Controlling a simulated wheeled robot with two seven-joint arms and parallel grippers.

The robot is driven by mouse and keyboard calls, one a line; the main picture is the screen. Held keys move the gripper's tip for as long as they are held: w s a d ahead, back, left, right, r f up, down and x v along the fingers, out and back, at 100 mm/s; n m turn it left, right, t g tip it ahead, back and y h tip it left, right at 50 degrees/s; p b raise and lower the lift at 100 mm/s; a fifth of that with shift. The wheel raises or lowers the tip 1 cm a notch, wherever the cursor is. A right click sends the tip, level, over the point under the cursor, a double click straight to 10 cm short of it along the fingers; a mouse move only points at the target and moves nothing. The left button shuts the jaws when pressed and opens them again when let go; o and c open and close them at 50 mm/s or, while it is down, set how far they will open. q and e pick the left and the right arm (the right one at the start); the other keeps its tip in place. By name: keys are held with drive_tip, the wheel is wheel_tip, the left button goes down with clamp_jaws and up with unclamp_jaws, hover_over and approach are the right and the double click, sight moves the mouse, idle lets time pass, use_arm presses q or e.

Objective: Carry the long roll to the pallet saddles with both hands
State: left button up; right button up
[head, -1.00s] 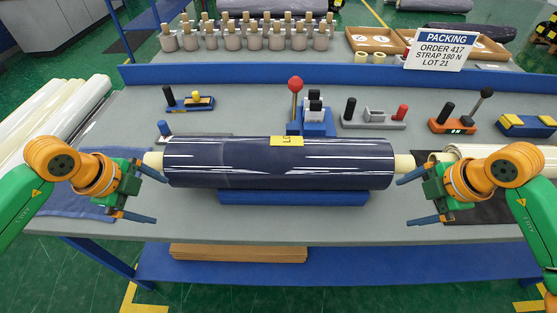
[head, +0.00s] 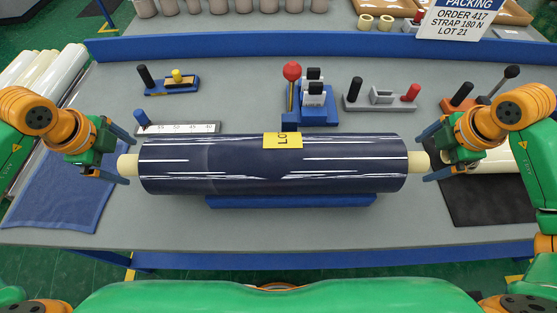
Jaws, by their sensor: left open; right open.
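The long roll (head: 270,178), wrapped in shiny dark blue film with a yellow label (head: 283,141), lies level on a blue cradle (head: 290,202) on the grey bench. Pale core ends stick out at its left (head: 128,165) and right (head: 417,161). My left gripper (head: 122,161) is open at the left core end, one finger above it and one below. My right gripper (head: 430,156) is open at the right core end in much the same way. I cannot tell whether the fingers touch the cores. No pallet saddles are in view.
Behind the roll stand a blue fixture with a red-knobbed lever (head: 292,73), a grey fixture (head: 381,95), an orange one (head: 462,98) and a ruler scale (head: 180,128). A blue cloth (head: 62,192) lies left, a black mat (head: 490,195) right. The bench front is clear.

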sight(134, 161)
use_arm(q)
drive_tip(key=x, duration=0.6)
drive_tip(key=shift+w+r, duration=0.15)
drive_tip(key=shift+w, duration=0.15)
use_arm(e)
drive_tip(key=x, duration=0.6)
drive_tip(key=shift+w+r, duration=0.15)
drive_tip(key=shift+w, duration=0.15)
use_arm(q)
drive_tip(key=shift+f, duration=0.6)
use_arm(e)
drive_tip(key=shift+f, duration=0.6)
use_arm(q)
drive_tip(key=shift+w, duration=0.1)
clamp_jaws()
use_arm(e)
drive_tip(key=shift+w, duration=0.1)
clamp_jaws()
use_arm(q)
drive_tip(key=shift+r, duration=0.1)
use_arm(e)
drive_tip(key=shift+r, duration=0.1)
